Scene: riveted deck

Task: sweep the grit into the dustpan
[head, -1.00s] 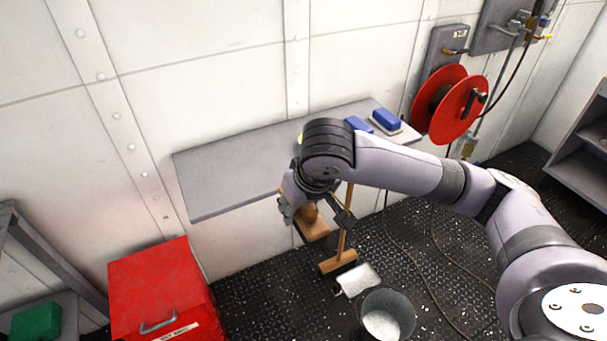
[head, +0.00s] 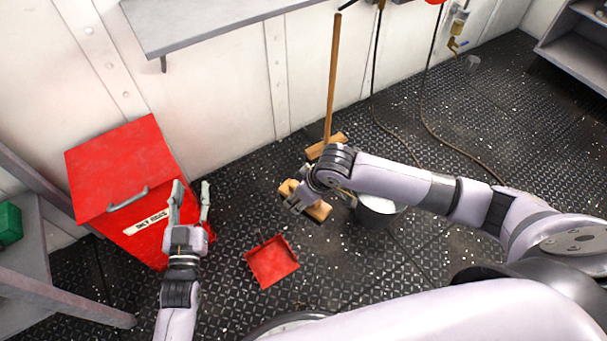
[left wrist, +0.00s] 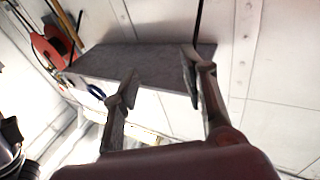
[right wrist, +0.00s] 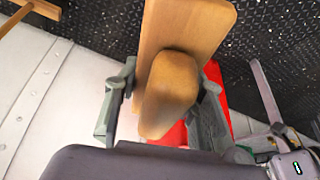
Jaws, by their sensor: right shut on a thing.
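The red dustpan (head: 271,263) lies on the dark deck in the middle of the head view. Light specks of grit are scattered over the deck. My right gripper (head: 306,196) is shut on a wooden hand brush (head: 319,211), up and to the right of the dustpan. The right wrist view shows the brush's rounded wooden handle (right wrist: 170,92) between the fingers; its bristles are hidden. My left gripper (head: 190,190) is open and empty, in front of the red bin. In the left wrist view its fingers (left wrist: 158,85) are spread apart.
A red bin (head: 130,165) stands at the left by the wall. A grey bucket (head: 392,220) is just right of the brush. Hoses cross the deck at right.

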